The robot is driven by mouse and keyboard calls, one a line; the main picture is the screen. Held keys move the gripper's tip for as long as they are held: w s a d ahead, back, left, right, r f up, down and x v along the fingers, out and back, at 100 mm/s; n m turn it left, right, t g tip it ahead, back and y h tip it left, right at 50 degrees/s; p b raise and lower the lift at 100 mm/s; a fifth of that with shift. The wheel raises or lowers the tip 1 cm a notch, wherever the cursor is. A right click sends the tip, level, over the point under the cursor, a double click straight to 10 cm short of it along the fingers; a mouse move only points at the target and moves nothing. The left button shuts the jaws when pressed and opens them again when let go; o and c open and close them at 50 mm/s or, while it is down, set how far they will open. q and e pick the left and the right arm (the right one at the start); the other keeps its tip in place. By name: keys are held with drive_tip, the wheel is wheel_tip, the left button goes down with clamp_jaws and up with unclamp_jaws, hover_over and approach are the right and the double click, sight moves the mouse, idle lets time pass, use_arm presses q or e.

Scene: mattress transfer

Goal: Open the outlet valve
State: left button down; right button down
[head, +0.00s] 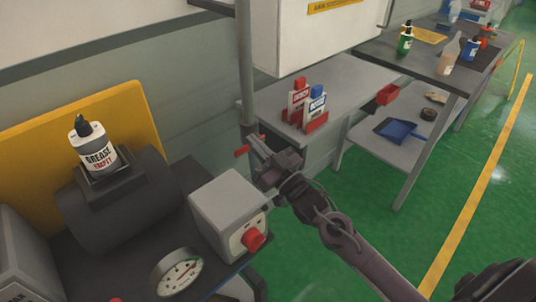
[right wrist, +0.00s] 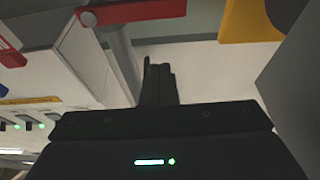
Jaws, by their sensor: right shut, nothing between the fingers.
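The outlet valve appears to be the red lever handle (head: 242,152) on the grey vertical pipe (head: 246,70) in the head view. The red handle (right wrist: 135,11) also shows at the top of the right wrist view, lying across the pipe (right wrist: 122,55). My right gripper (head: 254,145) is shut and empty, its fingertips overlapping the handle in the head view. In the right wrist view the fingers (right wrist: 159,82) point toward the pipe and handle, with a gap in the picture. I cannot tell if they touch. My left gripper is not in view.
A grey box with a red button (head: 253,239) and a pressure gauge (head: 180,273) stand left of my right arm. A grease bottle (head: 92,145) sits on a dark cylinder (head: 120,205). A shelf (head: 350,85) holds red and blue bottles at right. Green floor (head: 380,225) is clear.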

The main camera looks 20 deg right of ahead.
sight(249, 149)
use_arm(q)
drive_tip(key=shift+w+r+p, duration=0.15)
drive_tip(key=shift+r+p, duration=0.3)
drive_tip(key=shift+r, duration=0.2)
use_arm(e)
drive_tip(key=shift+w+a+f, duration=0.25)
drive_tip(key=shift+w+f, duration=0.4)
drive_tip(key=shift+f, duration=0.15)
drive_tip(key=shift+w+a+f, duration=0.25)
drive_tip(key=shift+w+f, duration=0.35)
drive_tip(key=shift+f, duration=0.2)
